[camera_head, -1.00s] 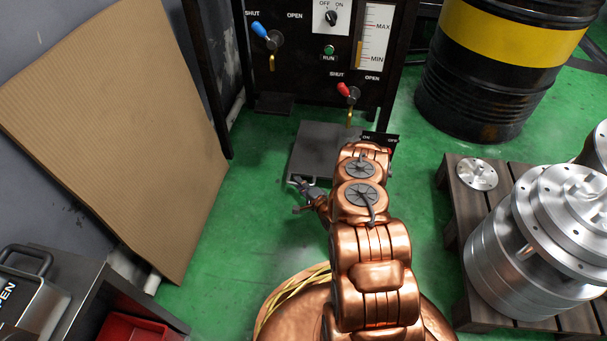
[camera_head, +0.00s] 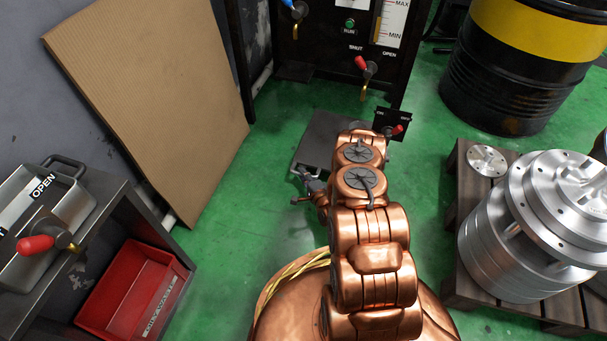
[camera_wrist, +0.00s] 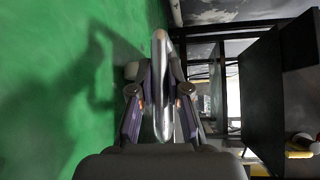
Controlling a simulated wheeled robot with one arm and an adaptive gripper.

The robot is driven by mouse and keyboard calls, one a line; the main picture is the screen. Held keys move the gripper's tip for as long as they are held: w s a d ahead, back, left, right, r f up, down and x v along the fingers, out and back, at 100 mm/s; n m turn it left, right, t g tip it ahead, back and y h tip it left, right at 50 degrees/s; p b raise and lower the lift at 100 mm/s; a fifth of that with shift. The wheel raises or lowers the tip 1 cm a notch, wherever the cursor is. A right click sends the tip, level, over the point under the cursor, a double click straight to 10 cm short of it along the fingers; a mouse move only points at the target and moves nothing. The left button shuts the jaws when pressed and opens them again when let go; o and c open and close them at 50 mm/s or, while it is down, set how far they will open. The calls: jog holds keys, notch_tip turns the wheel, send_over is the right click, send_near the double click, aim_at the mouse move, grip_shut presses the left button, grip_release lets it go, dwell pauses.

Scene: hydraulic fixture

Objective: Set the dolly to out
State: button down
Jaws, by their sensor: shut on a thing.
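The dolly (camera_head: 324,139) is a flat grey platform low on the green floor, in front of the black hydraulic cabinet (camera_head: 330,75). A strip of floor shows between the two. My gripper (camera_head: 304,178) is at the dolly's near left edge, by its handle. In the wrist view my gripper's fingers (camera_wrist: 161,100) are shut on a shiny metal bar (camera_wrist: 160,62), the handle, which runs between them. My copper arm hides the dolly's near right part.
A red-handled lever on a dark plate (camera_head: 391,124) stands right of the dolly. A black-and-yellow drum (camera_head: 510,75) and a pallet (camera_head: 452,215) with metal parts are right. A cardboard sheet (camera_head: 150,95), a bench (camera_head: 115,210) and a red bin (camera_head: 130,295) are left. Floor left of my arm is clear.

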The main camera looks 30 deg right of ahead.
jog(key=shift+s+a, duration=0.1)
jog(key=shift+a, duration=0.2)
jog(key=c, duration=1.4)
grip_release()
jog(key=shift+c, duration=0.2)
jog(key=o, duration=0.3)
jog(key=shift+d, duration=0.1)
jog(key=s, duration=0.5)
jog(key=shift+s+r, duration=0.35)
jog(key=shift+s, duration=0.05)
jog(key=shift+s+r, duration=0.15)
jog(key=shift+s, duration=0.65)
